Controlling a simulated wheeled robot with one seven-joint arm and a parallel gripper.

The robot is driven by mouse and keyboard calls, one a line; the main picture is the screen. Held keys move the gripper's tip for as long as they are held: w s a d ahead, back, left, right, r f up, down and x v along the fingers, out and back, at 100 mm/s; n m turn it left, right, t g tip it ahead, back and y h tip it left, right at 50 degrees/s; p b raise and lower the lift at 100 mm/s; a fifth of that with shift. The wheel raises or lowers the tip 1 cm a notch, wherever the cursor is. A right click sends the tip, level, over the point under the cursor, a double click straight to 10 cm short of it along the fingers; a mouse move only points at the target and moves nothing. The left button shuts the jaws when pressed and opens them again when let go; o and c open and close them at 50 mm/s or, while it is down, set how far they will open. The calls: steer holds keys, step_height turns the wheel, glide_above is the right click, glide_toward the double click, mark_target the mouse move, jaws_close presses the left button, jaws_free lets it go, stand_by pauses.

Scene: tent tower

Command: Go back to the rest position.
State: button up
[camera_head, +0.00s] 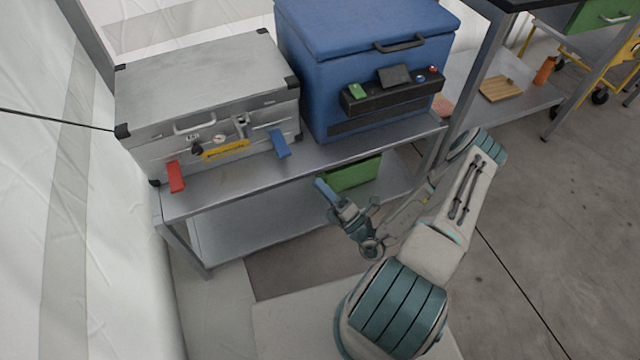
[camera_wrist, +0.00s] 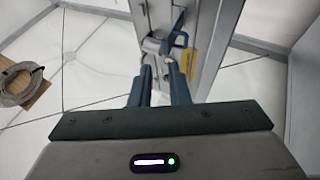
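My gripper (camera_head: 334,198) is in front of the metal shelf bench, at about the height of its top and apart from it. Its blue-tipped fingers point towards the grey metal case (camera_head: 200,85). In the wrist view my gripper (camera_wrist: 160,75) shows two dark blue fingers with a gap between them and nothing held. Beyond the fingertips is the case's front, with a blue lever (camera_wrist: 181,39) and a yellow bar (camera_wrist: 190,62). My arm is bent, reaching from the bottom of the head view.
The bench (camera_head: 230,192) carries the case, with a red tab (camera_head: 175,176) and blue tab (camera_head: 279,143), and a blue cooler box (camera_head: 360,60). A green bin (camera_head: 353,174) is on the lower shelf. Another table is at the right.

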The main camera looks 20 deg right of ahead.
steer(key=shift+r, duration=0.1)
steer(key=s+a+r+n+g+y+p, duration=0.1)
steer(key=s+a+r+n+g+p, duration=0.2)
steer(key=r+n+g, duration=0.55)
steer(key=s+a+r+n+g+p, duration=0.2)
steer(key=s+r+n+g+p, duration=0.15)
steer(key=r+n+g, duration=0.55)
steer(key=s+a+r+n+g+y+p, duration=0.1)
steer(key=s+a+r+n+g+p, duration=0.2)
steer(key=r+n+g, duration=0.6)
steer(key=s+d+r+n+t+h+p, duration=0.1)
steer(key=d+r+n+t+h+p, duration=0.1)
steer(key=r+n, duration=0.4)
steer(key=s+d+r+n+t+h+p, duration=0.2)
steer(key=r+n+h+p, duration=0.4)
steer(key=r, duration=0.4)
steer(key=s+d+r+n+t+h+p, duration=0.1)
steer(key=d+r+n+t+h+p, duration=0.2)
steer(key=r+n+t+h+p, duration=0.2)
step_height(320, 180, up, 4)
steer(key=shift+s+d+f+n+t+h, duration=0.2)
steer(key=shift+s+n+t+h, duration=0.2)
steer(key=shift+n+h, duration=0.3)
